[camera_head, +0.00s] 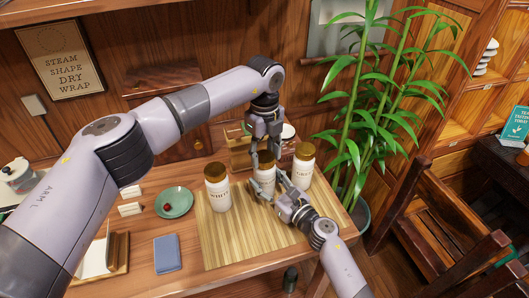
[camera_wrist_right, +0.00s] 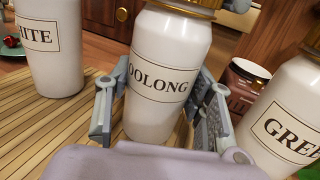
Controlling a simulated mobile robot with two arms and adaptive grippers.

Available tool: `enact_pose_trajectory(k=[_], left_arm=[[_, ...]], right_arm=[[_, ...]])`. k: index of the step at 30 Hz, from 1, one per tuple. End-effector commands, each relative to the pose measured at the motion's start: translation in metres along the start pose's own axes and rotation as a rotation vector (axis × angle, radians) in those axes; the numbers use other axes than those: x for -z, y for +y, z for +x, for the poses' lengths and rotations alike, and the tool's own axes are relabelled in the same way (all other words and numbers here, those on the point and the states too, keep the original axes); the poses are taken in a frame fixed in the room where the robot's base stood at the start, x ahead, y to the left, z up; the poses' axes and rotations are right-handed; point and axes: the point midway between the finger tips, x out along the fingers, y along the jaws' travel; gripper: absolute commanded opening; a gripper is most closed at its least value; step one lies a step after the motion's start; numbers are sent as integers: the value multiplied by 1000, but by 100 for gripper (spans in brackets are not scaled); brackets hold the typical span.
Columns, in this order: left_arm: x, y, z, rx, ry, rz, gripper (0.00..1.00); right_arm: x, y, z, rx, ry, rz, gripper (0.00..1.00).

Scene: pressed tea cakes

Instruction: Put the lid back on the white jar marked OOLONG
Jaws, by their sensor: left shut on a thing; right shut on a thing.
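The white jar marked OOLONG (camera_wrist_right: 158,78) stands upright on the slatted mat (camera_head: 215,250), between two other jars. In the head view the jar (camera_head: 265,176) is partly hidden by my grippers. My right gripper (camera_wrist_right: 158,108) is shut around its body, one finger on each side; it also shows in the head view (camera_head: 268,184). My left gripper (camera_head: 264,158) points down at the jar's top and is shut on what appears to be the lid. A gold band (camera_wrist_right: 190,5) shows at the jar's top in the wrist view, cut by the frame edge; whether the lid is seated cannot be told.
The jar marked WHITE (camera_head: 218,192) stands left and the GREEN jar (camera_head: 304,170) close on the right, both with gold lids. A green saucer (camera_head: 184,204), a blue packet (camera_head: 167,253) and a plant (camera_head: 355,110) are around. The mat's front is clear.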

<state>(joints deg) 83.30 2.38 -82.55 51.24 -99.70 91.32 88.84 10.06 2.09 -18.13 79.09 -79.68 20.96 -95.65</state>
Motion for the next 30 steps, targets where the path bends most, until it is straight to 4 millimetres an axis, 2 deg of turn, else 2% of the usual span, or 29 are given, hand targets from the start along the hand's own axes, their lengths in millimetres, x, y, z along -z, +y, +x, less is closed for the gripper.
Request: enact_pose_trajectory(k=[5, 8, 30], left_arm=[[0, 0, 0, 1, 0, 43, 10], [0, 0, 0, 1, -1, 178, 10], [0, -1, 1, 2, -1, 1777, 10]], right_arm=[[0, 0, 0, -1, 0, -1, 0], [0, 0, 0, -1, 0, -1, 0], [0, 0, 0, -1, 0, -1, 0]])
